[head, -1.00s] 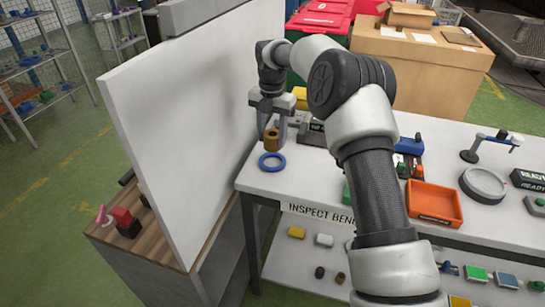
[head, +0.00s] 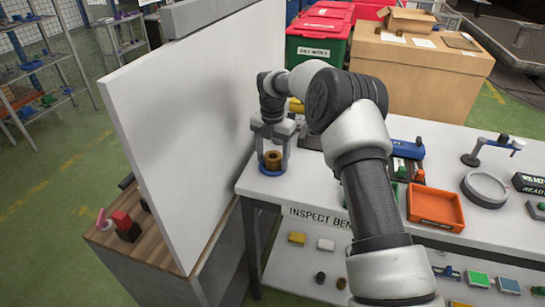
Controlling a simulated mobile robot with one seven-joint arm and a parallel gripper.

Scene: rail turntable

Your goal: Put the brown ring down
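The brown ring (head: 274,161) is at the left end of the bench in the head view. It is upright, and its open top shows between the fingers of my gripper (head: 273,153). The blue ring (head: 265,171) lies flat on the bench. The brown ring shows over the middle of the blue ring, low down; whether it rests on the bench cannot be seen. My gripper points down with one finger on each side of the brown ring. Whether the fingers press on it or stand slightly apart is too small to tell.
A tall white panel (head: 190,110) stands close to the left of my gripper. On the bench (head: 310,185), an orange tray (head: 436,207), a round grey dish (head: 485,188) and a blue-topped device (head: 407,149) lie to the right. Bare bench top shows right of the blue ring.

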